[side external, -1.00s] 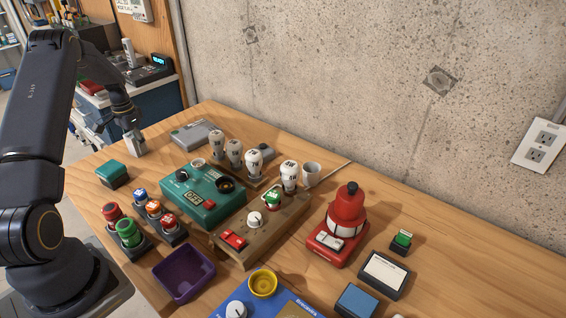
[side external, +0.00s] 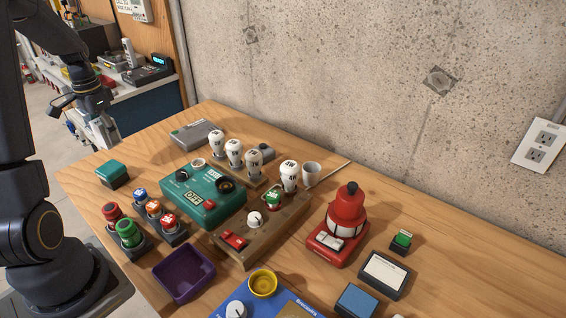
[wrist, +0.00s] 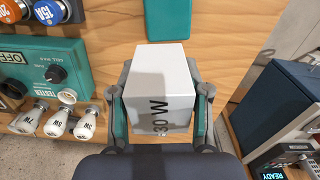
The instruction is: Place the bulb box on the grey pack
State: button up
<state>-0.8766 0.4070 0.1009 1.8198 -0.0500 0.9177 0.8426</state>
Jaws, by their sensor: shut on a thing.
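The bulb box (wrist: 165,85) is a white box marked "30 W" that fills the middle of the wrist view. My gripper (wrist: 160,100) is shut on it, one finger on each side. In the side view my gripper (side external: 101,122) holds the box (side external: 104,134) raised near the table's far left edge. The grey pack (side external: 197,133) is a flat grey block lying at the back of the table, to the right of my gripper and apart from it. Its top looks clear. I do not see the pack in the wrist view.
A teal box (side external: 112,174) lies near the left edge. A green tester (side external: 203,197) and several upright white bulbs (side external: 235,152) stand in front of the grey pack. A red beacon (side external: 345,215) and purple tray (side external: 184,273) are farther off. The concrete wall (side external: 380,70) rises behind.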

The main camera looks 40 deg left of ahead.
jog(key=shift+s+d+r, duration=0.2)
jog(key=shift+s+d, duration=0.15)
jog(key=shift+d, duration=0.05)
jog(key=shift+r+n, duration=0.3)
jog(key=w+d+r, duration=0.2)
jog(key=w+d, duration=0.1)
jog(key=w, duration=0.3)
jog(key=m, duration=0.2)
send_over(194, 137)
jog(key=f, duration=0.5)
jog(key=s+f, duration=0.1)
jog(key=f, duration=0.2)
jog(key=shift+d+f, duration=0.2)
jog(key=shift+d, duration=0.05)
jog(key=shift+w+a+f, duration=0.15)
jog(key=shift+w+f, duration=0.2)
jog(key=shift+f, duration=1.65)
jog(key=shift+f, duration=0.15)
